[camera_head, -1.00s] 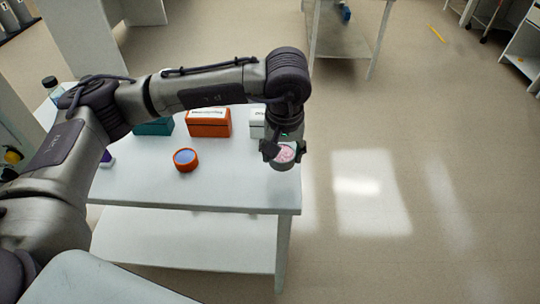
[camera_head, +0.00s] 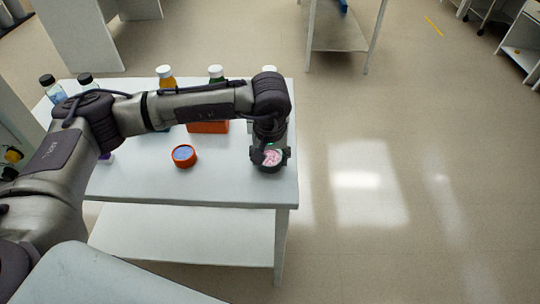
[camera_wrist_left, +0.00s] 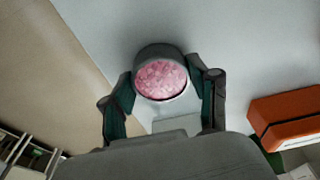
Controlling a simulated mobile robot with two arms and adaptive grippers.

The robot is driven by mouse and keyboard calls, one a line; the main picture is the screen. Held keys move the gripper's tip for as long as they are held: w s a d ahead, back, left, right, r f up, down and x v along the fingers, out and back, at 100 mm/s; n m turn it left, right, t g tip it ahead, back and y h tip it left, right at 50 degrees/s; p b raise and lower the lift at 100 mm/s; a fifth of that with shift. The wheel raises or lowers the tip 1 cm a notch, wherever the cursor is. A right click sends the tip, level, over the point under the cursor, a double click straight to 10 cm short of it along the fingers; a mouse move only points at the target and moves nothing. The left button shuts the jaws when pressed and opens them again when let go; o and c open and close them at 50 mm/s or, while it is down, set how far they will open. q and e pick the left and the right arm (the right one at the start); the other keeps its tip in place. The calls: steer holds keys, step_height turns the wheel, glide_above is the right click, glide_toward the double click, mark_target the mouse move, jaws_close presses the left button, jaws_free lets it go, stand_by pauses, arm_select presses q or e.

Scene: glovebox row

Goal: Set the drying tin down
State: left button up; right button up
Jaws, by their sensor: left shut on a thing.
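A round dark grey tin (camera_head: 271,157) with pink granules in it is over the right end of the white table (camera_head: 215,188). My left gripper (camera_head: 268,160) is shut on it, one finger on each side. In the left wrist view the tin (camera_wrist_left: 160,80) sits upright between the two fingers, with the white tabletop (camera_wrist_left: 240,45) around it. I cannot tell whether its base touches the table. My right gripper is not in view.
An orange round tin (camera_head: 184,156) with blue content stands left of the held tin. An orange box (camera_head: 208,127) and several bottles, one with amber liquid (camera_head: 166,80), stand behind my arm. The tabletop's front middle is clear.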

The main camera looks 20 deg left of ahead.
mark_target(270, 164)
arm_select(q)
steer(key=o, duration=1.2)
steer(key=shift+r+p, duration=0.25)
steer(key=shift+p, duration=0.2)
steer(key=shift+r+b, duration=0.35)
steer(key=r, duration=0.3)
steer(key=s+r+b, duration=0.1)
steer(key=r, duration=0.7)
steer(key=shift+s+d+b, duration=0.25)
steer(key=shift+s+b, duration=0.05)
steer(key=shift+s, duration=0.1)
steer(key=shift+f, duration=0.15)
